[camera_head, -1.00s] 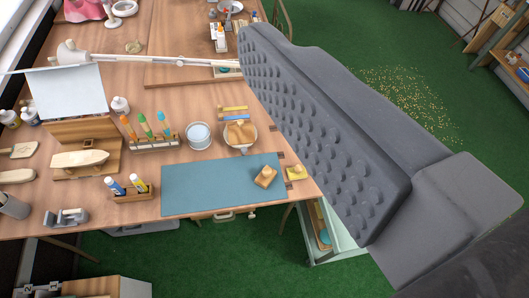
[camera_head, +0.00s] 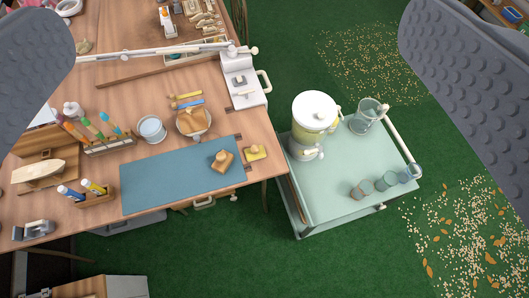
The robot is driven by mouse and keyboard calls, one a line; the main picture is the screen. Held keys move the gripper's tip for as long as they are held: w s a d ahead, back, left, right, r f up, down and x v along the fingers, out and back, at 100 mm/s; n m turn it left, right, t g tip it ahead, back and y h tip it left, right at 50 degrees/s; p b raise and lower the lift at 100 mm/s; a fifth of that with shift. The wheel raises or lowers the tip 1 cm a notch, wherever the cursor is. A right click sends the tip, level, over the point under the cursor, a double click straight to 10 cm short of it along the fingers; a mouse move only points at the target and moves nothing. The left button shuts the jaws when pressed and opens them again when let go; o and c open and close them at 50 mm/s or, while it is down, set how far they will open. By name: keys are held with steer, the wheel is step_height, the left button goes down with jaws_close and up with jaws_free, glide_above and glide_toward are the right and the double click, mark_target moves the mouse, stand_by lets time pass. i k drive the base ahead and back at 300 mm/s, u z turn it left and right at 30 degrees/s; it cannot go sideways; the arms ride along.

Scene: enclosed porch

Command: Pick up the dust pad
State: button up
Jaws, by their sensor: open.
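A small yellow pad with a wooden knob (camera_head: 255,153) lies at the right end of the wooden worktable. A wooden block with a knob (camera_head: 222,161) sits on the right end of the blue-grey mat (camera_head: 165,187), just left of the pad. The view does not settle which of the two is the dust pad. My gripper (camera_head: 245,95) is open and empty. Its grey dimpled fingers stand at the left and right sides of the picture, with both small pieces showing in the gap between, apart from the fingers.
A bowl (camera_head: 193,123), a cup (camera_head: 152,128), a brush rack (camera_head: 105,146) and a bottle holder (camera_head: 95,199) stand near the mat. A pale green cart (camera_head: 330,205) with a dispenser (camera_head: 313,122) and cups is right of the table. Scattered bits (camera_head: 475,240) lie on the green floor.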

mark_target(256, 151)
steer(key=u, duration=2.3)
steer(key=k, duration=0.8)
steer(key=z, duration=1.9)
steer(key=i, duration=0.95)
steer(key=u, duration=0.05)
